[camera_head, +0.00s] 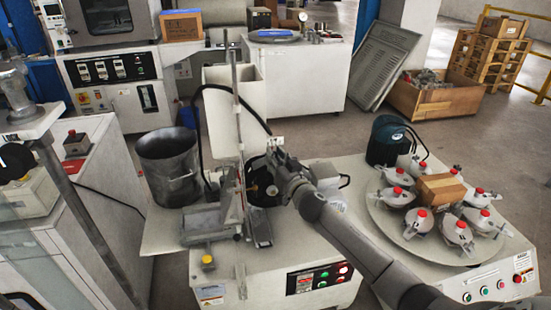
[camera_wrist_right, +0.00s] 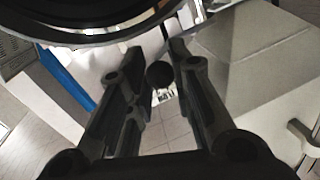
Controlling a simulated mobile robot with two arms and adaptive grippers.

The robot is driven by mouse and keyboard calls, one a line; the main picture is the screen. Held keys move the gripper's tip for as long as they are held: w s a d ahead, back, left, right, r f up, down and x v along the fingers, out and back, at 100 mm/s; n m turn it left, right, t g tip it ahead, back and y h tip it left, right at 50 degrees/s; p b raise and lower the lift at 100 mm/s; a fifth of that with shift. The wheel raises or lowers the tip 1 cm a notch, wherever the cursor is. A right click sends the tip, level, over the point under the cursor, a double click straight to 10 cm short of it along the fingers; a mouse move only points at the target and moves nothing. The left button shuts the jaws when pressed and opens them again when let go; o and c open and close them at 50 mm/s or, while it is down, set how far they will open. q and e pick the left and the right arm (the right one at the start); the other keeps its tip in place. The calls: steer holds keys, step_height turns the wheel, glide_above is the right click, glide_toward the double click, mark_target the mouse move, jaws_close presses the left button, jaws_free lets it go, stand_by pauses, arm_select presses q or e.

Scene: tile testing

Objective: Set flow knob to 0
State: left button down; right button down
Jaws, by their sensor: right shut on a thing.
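My right gripper (camera_head: 262,182) reaches in from the right to the middle of the white bench machine, beside its upright post. In the right wrist view the two dark fingers (camera_wrist_right: 157,55) stand on either side of a small round dark knob (camera_wrist_right: 159,75), shut on it. The knob's pointer and any scale marks cannot be made out. In the head view the gripper and arm largely hide the knob. My left gripper is not seen in either view.
A tall white hopper (camera_head: 243,95) and a metal bucket (camera_head: 168,165) stand left of the gripper. A round turntable (camera_head: 386,215) with several red-capped vessels is at the right, under my forearm's far side. A control panel (camera_head: 320,278) with buttons faces the front.

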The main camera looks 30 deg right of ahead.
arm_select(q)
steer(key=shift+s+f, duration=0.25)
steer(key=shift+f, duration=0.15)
arm_select(e)
steer(key=shift+w+a, duration=0.2)
steer(key=shift+a, duration=0.55)
steer(key=c, duration=1.3)
jaws_free()
steer(key=shift+a, duration=0.15)
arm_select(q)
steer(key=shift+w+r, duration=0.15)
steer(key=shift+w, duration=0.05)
arm_select(e)
steer(key=shift+o, duration=0.2)
steer(key=s, duration=0.8)
steer(key=shift+a, duration=0.15)
